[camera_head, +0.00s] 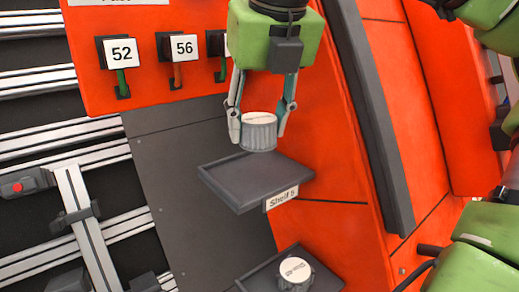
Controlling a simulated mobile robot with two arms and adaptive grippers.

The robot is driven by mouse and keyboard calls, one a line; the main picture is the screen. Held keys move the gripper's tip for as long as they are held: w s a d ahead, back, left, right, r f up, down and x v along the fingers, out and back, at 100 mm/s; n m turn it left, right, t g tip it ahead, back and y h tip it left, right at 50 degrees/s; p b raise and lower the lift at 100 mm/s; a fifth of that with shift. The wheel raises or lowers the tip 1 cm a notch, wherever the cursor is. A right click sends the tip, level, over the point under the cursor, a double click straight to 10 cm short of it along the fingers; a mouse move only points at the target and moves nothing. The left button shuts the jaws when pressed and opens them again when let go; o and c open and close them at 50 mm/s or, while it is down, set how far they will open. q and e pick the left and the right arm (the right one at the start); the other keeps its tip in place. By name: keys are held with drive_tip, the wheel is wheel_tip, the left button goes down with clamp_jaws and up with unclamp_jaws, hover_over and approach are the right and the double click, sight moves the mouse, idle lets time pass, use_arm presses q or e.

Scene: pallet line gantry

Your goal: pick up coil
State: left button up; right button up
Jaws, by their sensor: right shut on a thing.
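My right gripper (261,119) comes down from the top of the head view, its two fingers on either side of a coil (258,134). The coil is a short grey ribbed cylinder with a pale top, and the gripper is shut on it. It is upright over the back part of a dark shelf tray (240,191) with a label starting "Shelf". I cannot tell whether its base touches the tray. My left gripper is not in view.
A lower dark tray (255,283) holds a similar round piece (294,272) with a marked white top. Number tags 52 (121,53) and 56 (184,48) hang on the orange panel (140,95) at upper left. Metal rails with a red button (18,187) lie at left.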

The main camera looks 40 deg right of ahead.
drive_tip(key=s+a+r+b, duration=0.2)
drive_tip(key=s+a+b, duration=0.4)
drive_tip(key=s+a, duration=0.1)
drive_tip(key=shift+s+a, duration=0.2)
drive_tip(key=shift+a, duration=0.35)
